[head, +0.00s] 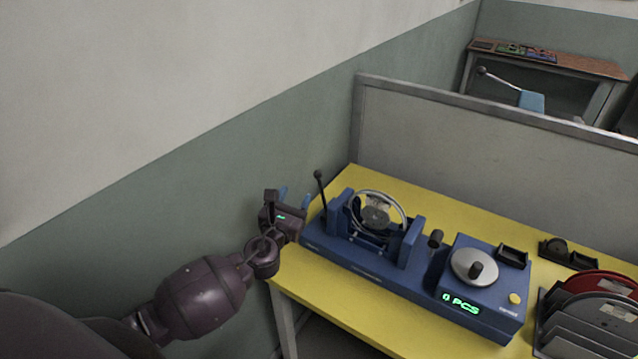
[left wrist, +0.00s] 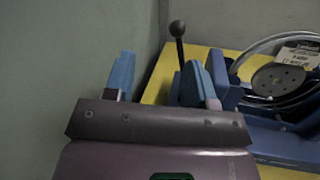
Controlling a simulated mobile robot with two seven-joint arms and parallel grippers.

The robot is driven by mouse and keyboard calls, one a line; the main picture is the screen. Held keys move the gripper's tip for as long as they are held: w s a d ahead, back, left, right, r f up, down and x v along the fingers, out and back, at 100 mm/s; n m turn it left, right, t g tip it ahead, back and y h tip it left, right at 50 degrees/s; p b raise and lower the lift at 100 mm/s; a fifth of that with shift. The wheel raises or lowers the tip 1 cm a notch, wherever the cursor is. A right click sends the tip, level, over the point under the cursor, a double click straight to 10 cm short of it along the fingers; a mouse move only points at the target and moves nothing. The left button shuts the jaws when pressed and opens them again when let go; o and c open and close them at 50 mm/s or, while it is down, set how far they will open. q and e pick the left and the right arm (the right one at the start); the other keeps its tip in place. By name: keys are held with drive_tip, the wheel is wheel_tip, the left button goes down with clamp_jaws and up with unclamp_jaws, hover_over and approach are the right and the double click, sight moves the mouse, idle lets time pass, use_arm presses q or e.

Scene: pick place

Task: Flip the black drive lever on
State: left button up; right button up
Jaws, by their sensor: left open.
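The black lever (head: 320,186) with a ball knob rises from the left end of the blue machine (head: 365,262). It stands nearly upright, its top tilted slightly left. My left gripper (head: 295,198) is open and empty, just left of the lever, at the left edge of the yellow table. In the left wrist view the two blue fingers of my left gripper (left wrist: 157,80) are spread apart. The lever (left wrist: 179,52) shows there behind the right finger, which hides its lower part. I see no clear contact. My right gripper is not in view.
The machine carries a spoked wheel (head: 377,212), a short black knob (head: 436,239), a silver disc (head: 474,266) and a green "0 PCS" display (head: 461,304). A rack with discs (head: 594,318) stands at right. A wall is close on the left; a grey partition (head: 480,145) stands behind.

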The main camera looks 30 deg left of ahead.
sight(321, 173)
use_arm(q)
drive_tip(key=w+m+h+b, duration=0.1)
drive_tip(key=w+h, duration=0.1)
drive_tip(key=w, duration=0.1)
drive_tip(key=w+m+g+h+b, duration=0.1)
drive_tip(key=w+m+h, duration=0.1)
drive_tip(key=w+h, duration=0.1)
drive_tip(key=w+d+m+h+b, duration=0.1)
drive_tip(key=w+h+b, duration=0.1)
drive_tip(key=w+h, duration=0.1)
drive_tip(key=shift+w+r+m+g, duration=0.4)
drive_tip(key=shift+w, duration=0.25)
drive_tip(key=shift+x, duration=0.8)
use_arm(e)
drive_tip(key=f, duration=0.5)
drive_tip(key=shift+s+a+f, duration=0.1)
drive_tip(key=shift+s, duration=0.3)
